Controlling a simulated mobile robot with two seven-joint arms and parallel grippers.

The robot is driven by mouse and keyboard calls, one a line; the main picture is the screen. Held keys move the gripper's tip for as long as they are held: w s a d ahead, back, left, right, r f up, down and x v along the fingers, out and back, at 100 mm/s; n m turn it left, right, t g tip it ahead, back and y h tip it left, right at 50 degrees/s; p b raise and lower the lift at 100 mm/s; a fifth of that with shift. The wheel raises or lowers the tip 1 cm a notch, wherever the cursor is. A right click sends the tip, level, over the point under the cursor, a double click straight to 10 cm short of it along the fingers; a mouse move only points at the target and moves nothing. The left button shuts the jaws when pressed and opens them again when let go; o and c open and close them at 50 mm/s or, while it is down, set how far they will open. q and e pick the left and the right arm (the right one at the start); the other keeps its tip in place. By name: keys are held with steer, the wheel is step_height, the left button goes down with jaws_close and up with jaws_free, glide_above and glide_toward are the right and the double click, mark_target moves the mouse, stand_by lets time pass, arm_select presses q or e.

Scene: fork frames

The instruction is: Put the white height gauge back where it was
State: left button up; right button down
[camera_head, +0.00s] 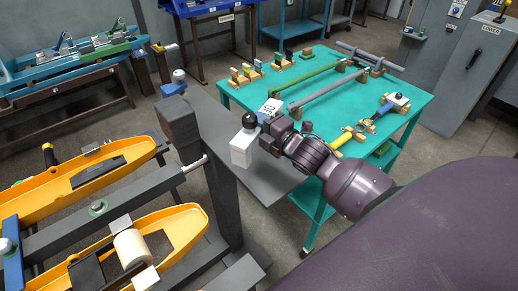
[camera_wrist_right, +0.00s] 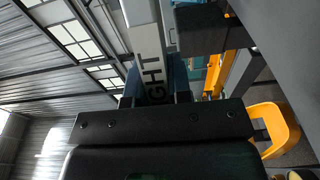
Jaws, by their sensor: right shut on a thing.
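The white height gauge (camera_head: 240,152) is a pale block held up above the grey plate beside the dark frame post. A black ball (camera_head: 250,121) shows at its top; I cannot tell whether it belongs to the gauge. My right gripper (camera_head: 262,142) is shut on the gauge from its right side. My left gripper is not in view.
Orange fork frames (camera_head: 185,222) lie at lower left. Grey cabinets (camera_head: 470,85) stand at the right.

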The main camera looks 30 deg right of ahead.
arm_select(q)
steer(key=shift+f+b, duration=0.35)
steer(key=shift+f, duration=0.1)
arm_select(e)
step_height(320, 180, down, 9)
steer(key=shift+r, duration=0.1)
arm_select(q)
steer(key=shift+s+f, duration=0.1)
arm_select(e)
steer(key=shift+f, duration=0.2)
steer(key=c, duration=1)
jaws_free()
steer(key=shift+c, duration=0.2)
arm_select(q)
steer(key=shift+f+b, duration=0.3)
steer(key=shift+b, duration=0.05)
arm_select(e)
steer(key=s, duration=0.4)
steer(key=s+d, duration=0.1)
steer(key=s, duration=0.3)
steer(key=s+d, duration=0.1)
steer(key=s, duration=0.3)
steer(key=shift+r, duration=0.1)
